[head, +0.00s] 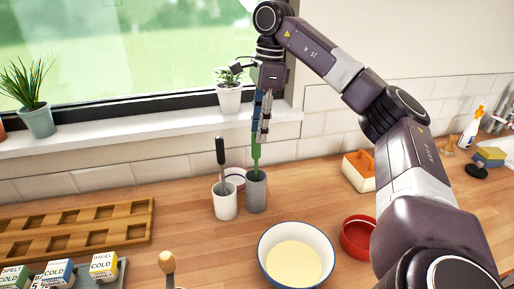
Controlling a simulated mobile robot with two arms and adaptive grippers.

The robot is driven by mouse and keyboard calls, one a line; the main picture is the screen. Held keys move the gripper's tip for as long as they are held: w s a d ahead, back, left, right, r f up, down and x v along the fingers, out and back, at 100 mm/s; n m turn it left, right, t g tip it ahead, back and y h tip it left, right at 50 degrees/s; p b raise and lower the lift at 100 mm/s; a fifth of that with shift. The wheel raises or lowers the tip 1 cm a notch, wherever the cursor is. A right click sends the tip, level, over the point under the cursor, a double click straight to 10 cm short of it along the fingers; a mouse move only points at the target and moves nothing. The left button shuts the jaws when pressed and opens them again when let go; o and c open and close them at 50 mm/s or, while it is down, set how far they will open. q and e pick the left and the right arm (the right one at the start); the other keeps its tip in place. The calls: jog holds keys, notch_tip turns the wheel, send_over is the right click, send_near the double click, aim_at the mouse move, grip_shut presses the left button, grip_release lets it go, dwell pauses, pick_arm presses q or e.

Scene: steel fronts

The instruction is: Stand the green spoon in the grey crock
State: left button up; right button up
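The green spoon (256,150) is upright, its lower end at the mouth of the grey crock (257,196). I cannot tell whether it touches the crock's bottom. My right gripper (262,133) points down above the crock and appears shut on the spoon's upper part, which its fingers partly hide. The grey crock stands upright on the wooden counter. My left gripper is not in view.
A white crock (225,204) with a dark-handled utensil (221,160) stands close left of the grey crock. A large bowl (296,255) and a red bowl (357,237) are in front. A potted plant (229,98) sits on the sill behind. A wooden tray (75,229) lies left.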

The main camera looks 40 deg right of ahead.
jog(key=r, duration=0.1)
jog(key=r+p, duration=0.1)
jog(key=r, duration=0.2)
jog(key=shift+s+d, duration=0.1)
jog(key=shift+d, duration=0.15)
dwell(0.4)
